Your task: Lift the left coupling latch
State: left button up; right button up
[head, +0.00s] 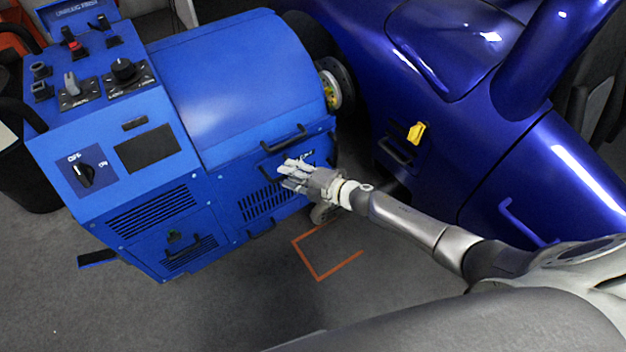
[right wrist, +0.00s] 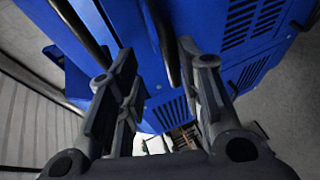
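The blue dynamometer (head: 225,85) stands at the left, its hub (head: 336,83) facing the dark blue car. I cannot make out for sure which part is the left coupling latch. My right gripper (head: 286,174) is at the machine's lower side panel, just below a black bar handle (head: 284,138), and partly hides a second bar behind it. In the right wrist view the two fingers (right wrist: 158,72) stand apart, with a dark bar (right wrist: 168,45) running between them. I cannot tell whether either finger touches it. My left gripper is not in view.
The car (head: 400,75) fills the right, with a yellow part (head: 417,132) and a black handle (head: 394,151) on its side. The machine's top panel (head: 100,85) has several knobs and switches. Orange floor marking (head: 319,278) lies on open grey floor.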

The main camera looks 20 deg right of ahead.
jog(key=v, duration=1)
jog(key=shift+f, duration=0.1)
